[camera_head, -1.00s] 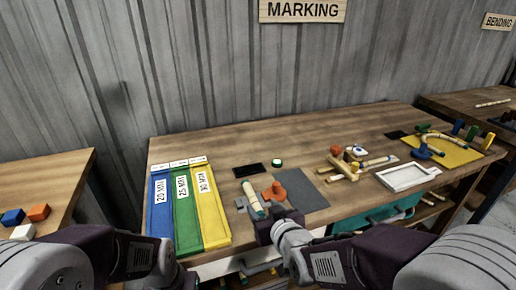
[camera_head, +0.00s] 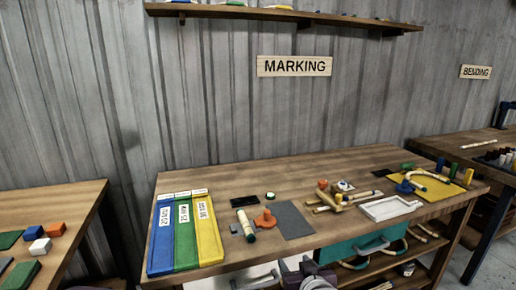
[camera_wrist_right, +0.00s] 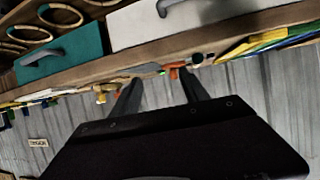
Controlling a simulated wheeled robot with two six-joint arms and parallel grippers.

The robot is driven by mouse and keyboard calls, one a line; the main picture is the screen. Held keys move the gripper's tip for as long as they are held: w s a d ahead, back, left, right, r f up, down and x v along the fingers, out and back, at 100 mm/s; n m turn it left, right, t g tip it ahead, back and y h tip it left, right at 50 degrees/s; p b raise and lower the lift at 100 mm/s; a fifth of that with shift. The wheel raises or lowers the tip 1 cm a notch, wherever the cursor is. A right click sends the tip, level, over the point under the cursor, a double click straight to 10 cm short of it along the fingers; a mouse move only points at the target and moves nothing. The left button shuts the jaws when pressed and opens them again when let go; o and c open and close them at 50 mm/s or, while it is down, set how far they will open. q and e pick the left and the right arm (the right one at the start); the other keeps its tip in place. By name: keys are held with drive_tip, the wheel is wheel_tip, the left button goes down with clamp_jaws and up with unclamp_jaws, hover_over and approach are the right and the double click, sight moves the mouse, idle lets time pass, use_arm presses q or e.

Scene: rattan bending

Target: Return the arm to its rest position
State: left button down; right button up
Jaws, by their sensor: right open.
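My right gripper (camera_head: 309,279) shows at the bottom edge of the head view, in front of the marking bench (camera_head: 300,172) and below its top. In the right wrist view its two dark fingers (camera_wrist_right: 160,88) are spread apart with nothing between them. Most of my right arm is cut off by the lower edge of the head view. My left arm and gripper are not in view.
On the bench lie blue, green and yellow strips (camera_head: 185,232), an orange piece (camera_head: 265,219) beside a pale-and-green cylinder (camera_head: 245,224), a grey mat (camera_head: 292,218) and a white tray (camera_head: 390,208). A teal drawer (camera_head: 350,250) sits under the bench front.

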drive_tip(key=s+d+f+m+g+h, duration=0.1)
drive_tip(key=s+d+f+g, duration=0.3)
drive_tip(key=s+f+g, duration=0.4)
drive_tip(key=s+d+f+m+g+h, duration=0.1)
drive_tip(key=s+d+f+g, duration=0.4)
drive_tip(key=s, duration=0.6)
wheel_tip(320, 180, up, 14)
drive_tip(key=t+p, duration=0.1)
drive_tip(key=p, duration=1.3)
drive_tip(key=shift+a+f, duration=0.2)
drive_tip(key=shift+a, duration=0.25)
